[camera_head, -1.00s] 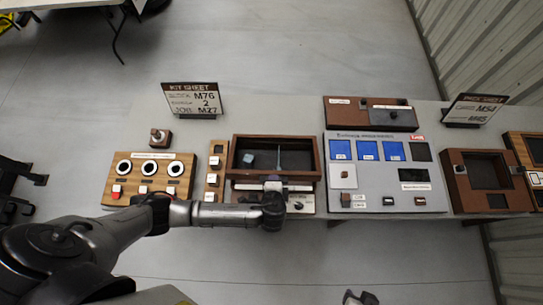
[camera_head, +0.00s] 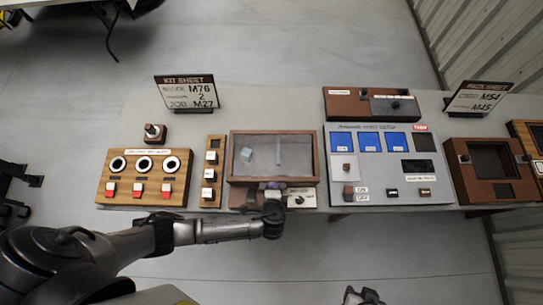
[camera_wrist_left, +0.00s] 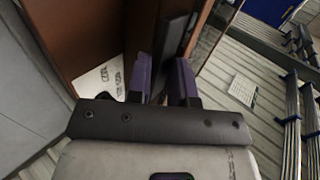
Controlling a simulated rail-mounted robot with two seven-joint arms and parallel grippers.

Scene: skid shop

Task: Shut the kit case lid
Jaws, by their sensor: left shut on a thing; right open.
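The kit case (camera_head: 238,197) is a brown box on the bench, left of the middle in the head view. Its lid (camera_head: 262,168), a clear pane in a brown frame, lies over the box opening. A pale block (camera_head: 246,155) and a thin bar show through the pane. I cannot tell whether the lid rests fully on the rim. My left gripper (camera_head: 268,192) is at the front edge of the lid. In the left wrist view its purple fingers (camera_wrist_left: 160,80) are shut on a dark piece, seemingly the lid's handle. My right gripper (camera_head: 362,297) is low in the head view, away from the case, open.
A wooden panel with three round dials (camera_head: 143,177) and a narrow switch strip (camera_head: 212,172) stand left of the case. A grey panel with blue screens (camera_head: 375,190) stands close on the right. The kit sheet sign (camera_head: 187,93) stands behind. The floor in front is clear.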

